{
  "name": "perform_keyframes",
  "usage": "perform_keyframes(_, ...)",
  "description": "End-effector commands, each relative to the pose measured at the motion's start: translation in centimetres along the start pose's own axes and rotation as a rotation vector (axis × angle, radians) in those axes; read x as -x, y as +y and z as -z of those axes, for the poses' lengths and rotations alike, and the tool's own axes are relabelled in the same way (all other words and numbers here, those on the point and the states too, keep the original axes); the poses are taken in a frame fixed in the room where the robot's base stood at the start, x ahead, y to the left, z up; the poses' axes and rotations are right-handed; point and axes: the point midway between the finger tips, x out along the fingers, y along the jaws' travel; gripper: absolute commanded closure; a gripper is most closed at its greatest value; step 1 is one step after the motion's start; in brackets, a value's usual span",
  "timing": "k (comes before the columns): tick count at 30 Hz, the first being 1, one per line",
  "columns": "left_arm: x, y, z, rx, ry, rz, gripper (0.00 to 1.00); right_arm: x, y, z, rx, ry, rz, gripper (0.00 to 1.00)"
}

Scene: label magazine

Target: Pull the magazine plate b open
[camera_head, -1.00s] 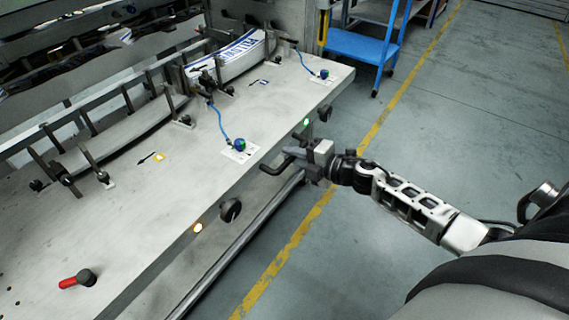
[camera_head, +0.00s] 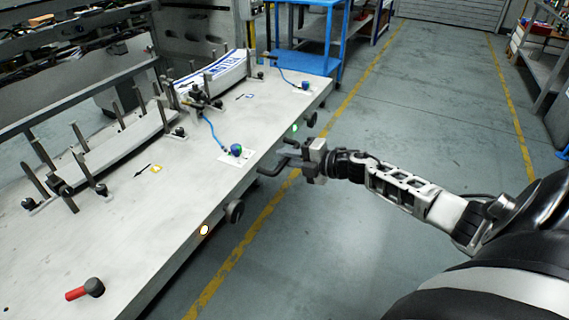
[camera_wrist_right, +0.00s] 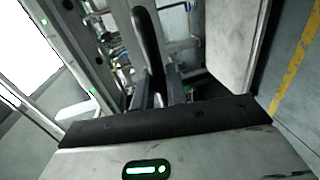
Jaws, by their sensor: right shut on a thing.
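The magazine plate (camera_head: 195,185) is a long pale grey metal plate, running along the left of the head view. A black bar handle (camera_head: 270,169) sticks out from its front edge, below the blue knob. My right gripper (camera_head: 290,160) is shut on this handle, its arm reaching in from the right. In the right wrist view the dark handle (camera_wrist_right: 148,40) stands between the two fingers of the right gripper (camera_wrist_right: 160,92); the gripper body partly hides it. I cannot make out a letter "b" on the plate. My left gripper is not in view.
A white label stack (camera_head: 215,75) and metal guide posts (camera_head: 75,185) stand on the plate. A red-tipped lever (camera_head: 85,289) is near the front. A blue cart (camera_head: 310,45) stands behind the far end. The floor (camera_head: 430,110) on the right is open, with yellow lines.

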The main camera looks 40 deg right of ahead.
Motion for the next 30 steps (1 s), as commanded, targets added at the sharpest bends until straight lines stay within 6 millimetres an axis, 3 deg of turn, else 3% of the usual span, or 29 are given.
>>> perform_keyframes(16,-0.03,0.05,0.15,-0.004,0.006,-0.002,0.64,0.03,0.04,-0.36,0.0,0.001,-0.001,1.0)
perform_keyframes(17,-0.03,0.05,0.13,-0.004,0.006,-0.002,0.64,0.03,0.05,-0.36,0.0,0.001,-0.001,0.77)
perform_keyframes(18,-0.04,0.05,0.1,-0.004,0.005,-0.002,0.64,0.02,0.05,-0.36,0.0,0.001,-0.001,0.68)
perform_keyframes(30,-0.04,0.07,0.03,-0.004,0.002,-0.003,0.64,0.73,-0.05,-0.35,0.0,0.0,0.002,0.68)
